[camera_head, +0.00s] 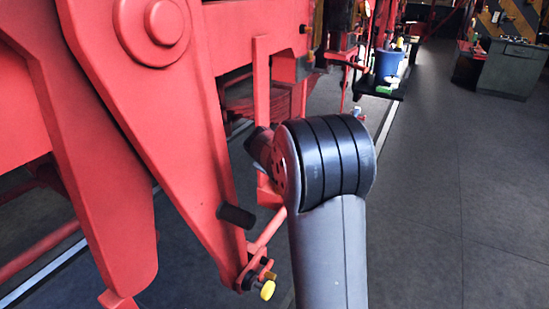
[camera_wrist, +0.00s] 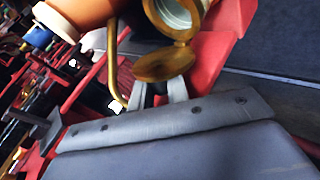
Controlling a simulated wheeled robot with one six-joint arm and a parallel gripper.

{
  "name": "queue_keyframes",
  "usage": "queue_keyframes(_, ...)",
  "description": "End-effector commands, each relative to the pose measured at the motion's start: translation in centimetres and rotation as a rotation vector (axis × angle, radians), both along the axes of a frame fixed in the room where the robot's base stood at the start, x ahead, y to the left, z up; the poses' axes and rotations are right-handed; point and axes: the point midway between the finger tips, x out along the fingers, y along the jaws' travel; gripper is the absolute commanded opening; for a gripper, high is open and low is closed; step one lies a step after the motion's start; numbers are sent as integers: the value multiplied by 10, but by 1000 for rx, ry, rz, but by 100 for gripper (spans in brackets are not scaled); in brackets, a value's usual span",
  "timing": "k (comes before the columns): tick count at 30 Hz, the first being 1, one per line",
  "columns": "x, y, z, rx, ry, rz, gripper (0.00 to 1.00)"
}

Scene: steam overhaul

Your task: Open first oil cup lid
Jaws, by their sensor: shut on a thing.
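In the wrist view, a round brass oil cup (camera_wrist: 176,12) is at the top, cut off by the frame edge, its pale inside showing. Its brass lid (camera_wrist: 160,66) hangs open from a hinge at the cup's rim, swung away from the mouth. My gripper (camera_wrist: 163,86) has its grey fingers at the lid's lower edge and is shut on the lid. The fingertips are partly hidden behind the lid. In the head view my arm hides the gripper, and I cannot make out the cup.
A bent brass pipe (camera_wrist: 113,70) and an orange rounded part (camera_wrist: 80,14) are close left of the lid. Large red beams (camera_head: 150,110) fill the left of the head view. A blue bucket (camera_head: 388,64) and a workbench (camera_head: 505,68) stand farther back. The floor at right is clear.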

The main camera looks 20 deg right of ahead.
Motion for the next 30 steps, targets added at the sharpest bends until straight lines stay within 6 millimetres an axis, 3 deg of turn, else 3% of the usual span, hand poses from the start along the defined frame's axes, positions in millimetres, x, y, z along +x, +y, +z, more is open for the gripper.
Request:
queue_keyframes(5, 0, 0, -1, 1, 1, 0, 0)
queue_keyframes(6, 0, 0, -1, 1, 0, 0, 17)
queue_keyframes(13, 0, 0, -1, 2, -1, 0, 35)
queue_keyframes(23, -3, 2, 4, 2, -2, 0, 35)
queue_keyframes(30, -24, 17, 27, 0, -4, 3, 35)
